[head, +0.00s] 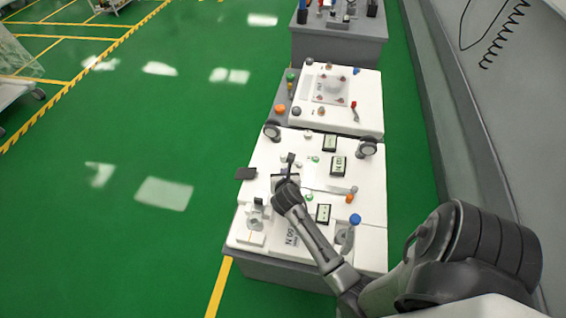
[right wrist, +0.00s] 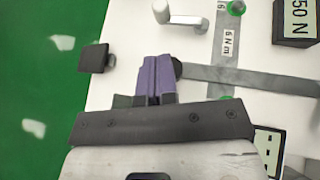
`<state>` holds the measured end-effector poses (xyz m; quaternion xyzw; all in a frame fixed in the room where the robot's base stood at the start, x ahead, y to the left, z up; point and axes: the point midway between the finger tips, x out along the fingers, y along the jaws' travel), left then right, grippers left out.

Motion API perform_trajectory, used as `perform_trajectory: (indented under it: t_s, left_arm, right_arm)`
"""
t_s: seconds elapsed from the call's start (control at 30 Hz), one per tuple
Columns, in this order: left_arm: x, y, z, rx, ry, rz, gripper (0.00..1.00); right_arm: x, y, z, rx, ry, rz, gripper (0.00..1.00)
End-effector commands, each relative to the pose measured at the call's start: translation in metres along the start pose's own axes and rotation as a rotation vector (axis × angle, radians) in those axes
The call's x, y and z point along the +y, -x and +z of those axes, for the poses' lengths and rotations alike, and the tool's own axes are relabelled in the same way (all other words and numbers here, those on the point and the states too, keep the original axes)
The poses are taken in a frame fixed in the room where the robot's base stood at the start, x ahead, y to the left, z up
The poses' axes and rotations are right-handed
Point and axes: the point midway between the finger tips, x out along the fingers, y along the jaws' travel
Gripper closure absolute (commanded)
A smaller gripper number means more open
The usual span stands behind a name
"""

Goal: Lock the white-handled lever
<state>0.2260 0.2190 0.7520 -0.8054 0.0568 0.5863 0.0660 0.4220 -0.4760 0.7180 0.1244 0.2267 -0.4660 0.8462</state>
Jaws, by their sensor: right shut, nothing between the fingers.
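A white lever-shaped handle (right wrist: 183,18) shows at the top of the right wrist view, on the white panel and ahead of my right gripper. I cannot single it out surely in the head view. My right gripper (right wrist: 153,75) is shut, with its purple fingers together and nothing between them. It is close over the panel, apart from the white handle in the picture. In the head view my right gripper (head: 289,172) is over the left part of the middle cart top and hides part of it. My left gripper is not in view.
A flat grey bar (right wrist: 250,80) runs right from beside the fingertips. A black square plate (right wrist: 93,57) sticks out at the panel's left edge. A display (right wrist: 297,20) reading 50 N stands upper right. The green floor (head: 120,220) left of the carts is clear.

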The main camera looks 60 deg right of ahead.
Motion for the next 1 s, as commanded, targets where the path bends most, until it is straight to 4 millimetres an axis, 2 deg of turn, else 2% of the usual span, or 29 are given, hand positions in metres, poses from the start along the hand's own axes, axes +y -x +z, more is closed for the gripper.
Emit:
perform_trajectory:
  t_s: [0.3,0.43,0.8,1.0]
  left_arm:
    - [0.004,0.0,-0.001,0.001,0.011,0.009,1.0]
    - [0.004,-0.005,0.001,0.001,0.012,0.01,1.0]
    - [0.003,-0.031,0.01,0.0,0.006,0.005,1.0]
    - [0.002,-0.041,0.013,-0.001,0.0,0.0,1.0]
  right_arm:
    - [0.0,-0.001,0.0,0.0,0.0,0.0,1.0]
    - [0.0,-0.008,-0.002,0.001,0.0,-0.001,1.0]
    - [0.0,-0.065,-0.003,0.0,-0.002,-0.001,1.0]
    - [0.0,-0.088,-0.002,0.0,-0.003,0.0,1.0]
